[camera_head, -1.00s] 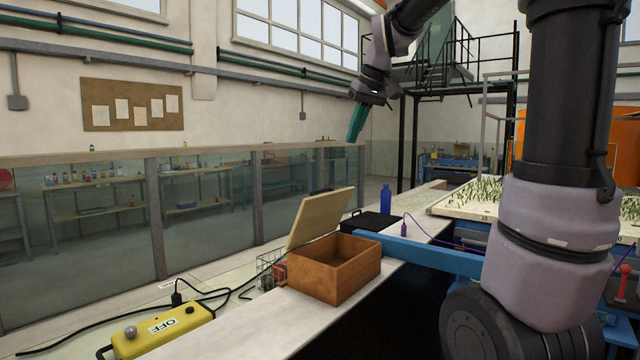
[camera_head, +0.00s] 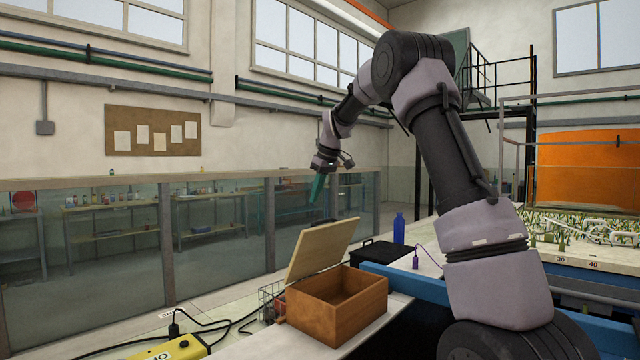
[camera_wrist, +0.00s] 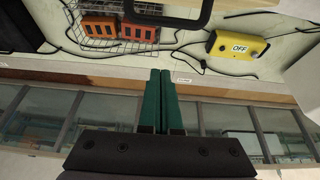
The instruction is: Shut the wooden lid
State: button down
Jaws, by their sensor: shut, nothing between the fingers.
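The wooden box (camera_head: 345,318) stands on the white ledge in the head view, and its inside looks empty where I can see in. Its pale wooden lid (camera_head: 318,252) is open, tilted up and leaning back to the left. My gripper (camera_head: 316,190) is above the lid and pointing down, with its green fingers shut and empty. The fingers seem apart from the lid. In the wrist view the green fingers of my gripper (camera_wrist: 160,75) lie side by side; I cannot make out the lid there for certain.
A yellow control box (camera_wrist: 238,45) marked OFF, with black cables, lies on the ledge. A wire basket (camera_wrist: 118,30) with orange-red blocks is beside the wooden box. A blue bottle (camera_head: 399,228) and a black case (camera_head: 388,253) stand behind it. The glass flume wall (camera_head: 225,235) runs along the left.

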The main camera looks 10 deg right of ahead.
jog(key=f, duration=0.1)
jog(key=s+d+f, duration=0.1)
jog(key=f, duration=0.3)
jog(key=shift+s+d, duration=0.2)
jog(key=shift+s, duration=0.2)
